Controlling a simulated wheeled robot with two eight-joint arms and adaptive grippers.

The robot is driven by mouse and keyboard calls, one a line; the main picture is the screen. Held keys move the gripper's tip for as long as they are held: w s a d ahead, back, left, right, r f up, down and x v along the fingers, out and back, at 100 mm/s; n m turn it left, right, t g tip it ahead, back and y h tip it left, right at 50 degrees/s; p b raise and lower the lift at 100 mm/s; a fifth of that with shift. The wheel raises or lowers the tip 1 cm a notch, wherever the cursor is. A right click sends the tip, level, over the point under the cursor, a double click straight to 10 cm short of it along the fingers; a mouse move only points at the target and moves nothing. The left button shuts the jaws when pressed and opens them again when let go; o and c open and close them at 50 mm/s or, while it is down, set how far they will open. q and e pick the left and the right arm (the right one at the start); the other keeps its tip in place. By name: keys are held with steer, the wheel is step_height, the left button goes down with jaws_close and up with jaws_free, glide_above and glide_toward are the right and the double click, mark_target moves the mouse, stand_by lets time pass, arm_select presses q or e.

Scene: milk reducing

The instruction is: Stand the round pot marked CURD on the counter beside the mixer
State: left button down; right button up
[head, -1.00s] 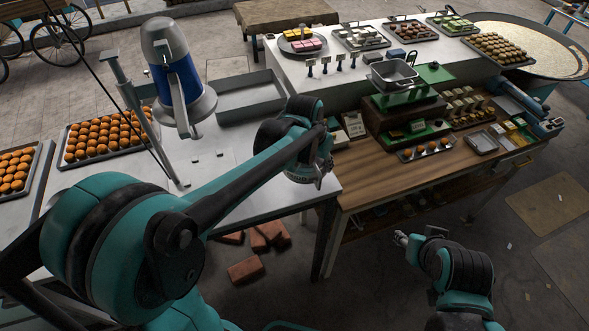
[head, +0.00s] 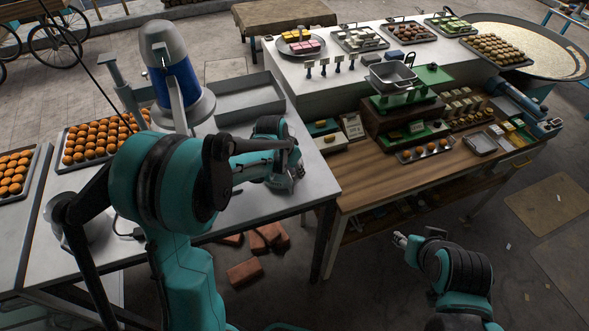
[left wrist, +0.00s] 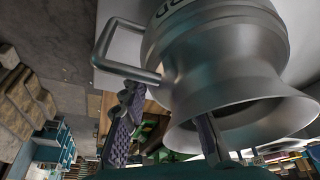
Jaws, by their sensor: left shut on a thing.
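The round metal pot (left wrist: 215,65) fills the upper right of the left wrist view. It is tilted, with a side handle, a flared mouth and the letters "RD" partly visible. My left gripper (left wrist: 165,140) is shut on it near the mouth, one finger by the handle side and one at the rim. In the head view my left gripper (head: 287,180) is over the right end of the metal counter (head: 235,195), and my arm hides the pot.
An empty grey tray (head: 250,98) lies behind my left gripper. A tray of orange balls (head: 97,140) stands left of the mixer. A wooden table (head: 370,185) with goods adjoins on the right. A grey rounded object (head: 92,226) is partly hidden by my arm. Bricks (head: 245,272) lie below.

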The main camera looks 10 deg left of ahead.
arm_select(q)
steer(key=shift+s, duration=0.1)
steer(key=c, duration=1.6)
jaws_free()
steer(key=shift+f, duration=0.15)
steer(key=o, duration=0.4)
steer(key=shift+o, duration=0.2)
steer(key=shift+r, duration=0.2)
steer(key=shift+r, duration=0.3)
steer(key=v, duration=1.1)
steer(key=s+a+r+n+t+y, duration=0.1)
steer(key=s+n+t, duration=0.2)
steer(key=s, duration=1.6)
steer(key=shift+s+r+n+t+y+p, duration=0.15)
steer(key=shift+r+n+t+y+p, duration=0.2)
steer(key=shift+n, duration=0.25)
